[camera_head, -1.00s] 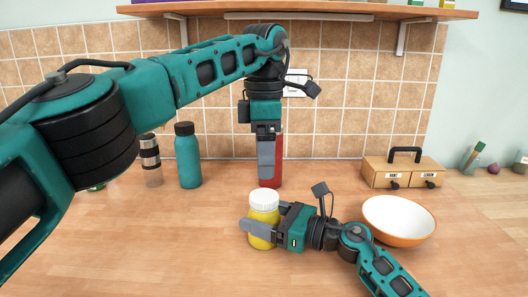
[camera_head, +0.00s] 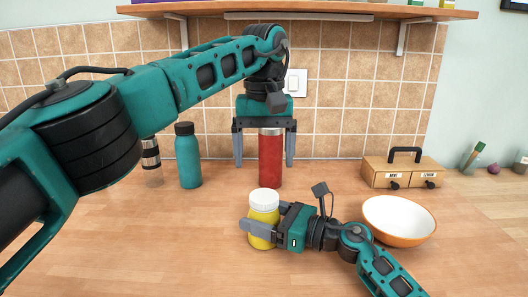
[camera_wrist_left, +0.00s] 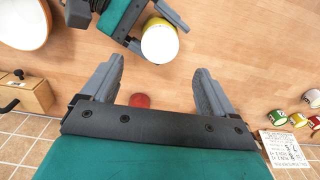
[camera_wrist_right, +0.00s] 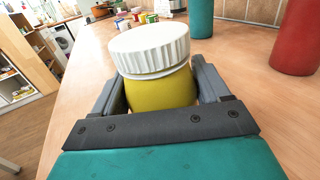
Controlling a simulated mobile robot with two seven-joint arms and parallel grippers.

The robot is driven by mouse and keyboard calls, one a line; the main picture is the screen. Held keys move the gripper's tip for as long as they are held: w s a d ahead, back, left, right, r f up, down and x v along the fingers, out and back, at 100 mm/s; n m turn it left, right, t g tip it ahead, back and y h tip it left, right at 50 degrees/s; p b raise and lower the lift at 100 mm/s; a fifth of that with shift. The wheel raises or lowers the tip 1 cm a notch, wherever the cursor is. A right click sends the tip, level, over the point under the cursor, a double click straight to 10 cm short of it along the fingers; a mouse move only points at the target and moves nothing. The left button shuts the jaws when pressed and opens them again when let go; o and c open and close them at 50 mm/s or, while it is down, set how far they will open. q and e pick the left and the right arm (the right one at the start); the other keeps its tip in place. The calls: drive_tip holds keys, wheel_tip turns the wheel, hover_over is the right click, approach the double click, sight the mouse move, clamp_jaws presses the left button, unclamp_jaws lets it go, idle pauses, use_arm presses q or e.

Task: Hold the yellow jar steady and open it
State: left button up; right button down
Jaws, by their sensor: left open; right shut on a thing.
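The yellow jar (camera_head: 263,226) stands upright on the wooden counter, its white ridged lid (camera_head: 264,200) on top. My right gripper (camera_head: 262,228) is shut around the jar's yellow body from the right. The right wrist view shows the jar (camera_wrist_right: 160,88) between the two fingers, below the lid (camera_wrist_right: 149,47). My left gripper (camera_head: 264,162) is open and empty, pointing down above and behind the jar, in front of the red bottle. In the left wrist view the lid (camera_wrist_left: 159,43) lies beyond the open fingers (camera_wrist_left: 158,88), apart from them.
A white-and-orange bowl (camera_head: 398,218) is right of the jar. A wooden box (camera_head: 401,170) stands behind it.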

sight(264, 195)
use_arm(q)
drive_tip(key=shift+f, duration=4)
drive_tip(key=shift+c, duration=0.2)
